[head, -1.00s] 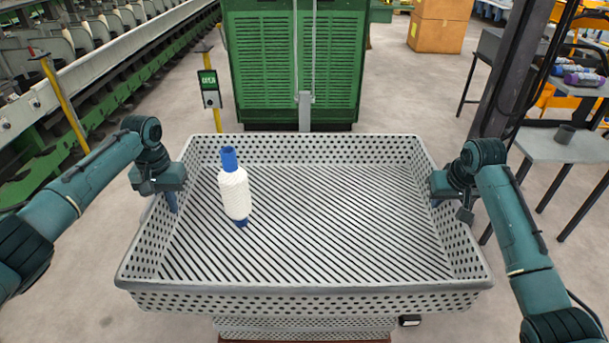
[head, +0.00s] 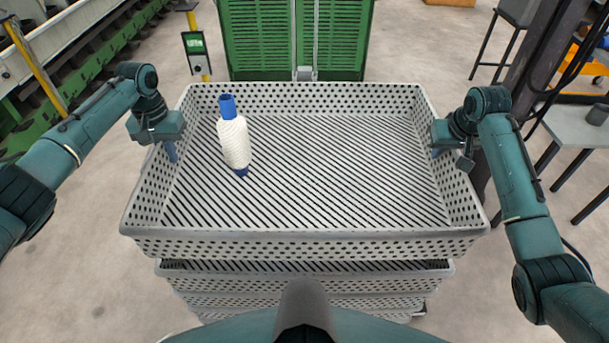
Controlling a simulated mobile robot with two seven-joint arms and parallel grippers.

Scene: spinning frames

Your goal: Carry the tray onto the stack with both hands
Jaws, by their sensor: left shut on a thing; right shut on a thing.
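The tray (head: 300,246) is a large grey perforated crate with a slatted floor, held roughly level between my two arms. A spool of white yarn on a blue core (head: 234,140) stands inside it, left of the middle and slightly tilted in the picture. My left gripper (head: 169,150) is shut on the tray's left wall. My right gripper (head: 438,150) is shut on its right wall. The stack (head: 300,288) of similar grey trays shows below the near side of the held tray. The held tray hides most of the stack's top, so I cannot tell whether they touch.
A green machine cabinet (head: 258,42) stands beyond the tray. A post with a small control box (head: 194,43) is at the back left, near green machinery (head: 60,70). A grey table (head: 575,130) and a dark column stand at the right. Bare floor lies on both sides.

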